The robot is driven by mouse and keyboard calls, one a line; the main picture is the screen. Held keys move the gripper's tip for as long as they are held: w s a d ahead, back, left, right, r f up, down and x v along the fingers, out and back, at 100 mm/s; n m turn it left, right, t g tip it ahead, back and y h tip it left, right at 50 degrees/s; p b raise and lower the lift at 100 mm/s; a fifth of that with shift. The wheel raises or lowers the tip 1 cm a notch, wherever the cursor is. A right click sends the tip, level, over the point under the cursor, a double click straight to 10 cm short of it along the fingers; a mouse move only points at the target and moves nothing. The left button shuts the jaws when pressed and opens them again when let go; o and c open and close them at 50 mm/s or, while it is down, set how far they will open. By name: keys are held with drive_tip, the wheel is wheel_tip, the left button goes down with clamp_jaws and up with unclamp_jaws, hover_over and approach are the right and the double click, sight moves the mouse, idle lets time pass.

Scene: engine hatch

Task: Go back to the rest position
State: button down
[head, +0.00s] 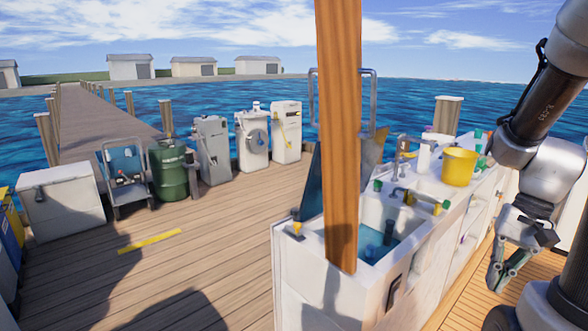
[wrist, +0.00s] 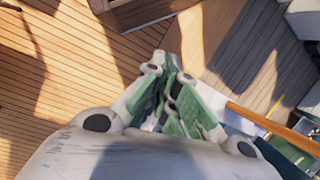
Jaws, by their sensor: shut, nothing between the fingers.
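My gripper (head: 500,280) hangs at the right of the head view, pointing down beside the right side of the white sink counter (head: 300,275). Its green-padded fingers are together in the wrist view (wrist: 175,105), with nothing between them. The wooden deck lies below the fingers. My arm comes down from the upper right corner of the head view.
A wooden post (head: 340,140) stands in front of the counter. A yellow bucket (head: 459,167), taps and bottles are on the counter. A white chest (head: 60,203), a green barrel (head: 168,172) and several white units line the dock edge. The deck (head: 190,265) at left is mostly clear.

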drive_tip(key=s+a+r+n+t+h, duration=0.1)
drive_tip(key=a+r+n+t, duration=0.1)
drive_tip(key=r, duration=0.5)
drive_tip(key=a+r+n+t+h, duration=0.2)
drive_tip(key=a+r+n+t, duration=0.1)
drive_tip(key=r+n, duration=0.2)
drive_tip(key=shift+s+a+r+t, duration=0.3)
drive_tip(key=shift+s+r, duration=0.1)
drive_tip(key=shift+r, duration=0.5)
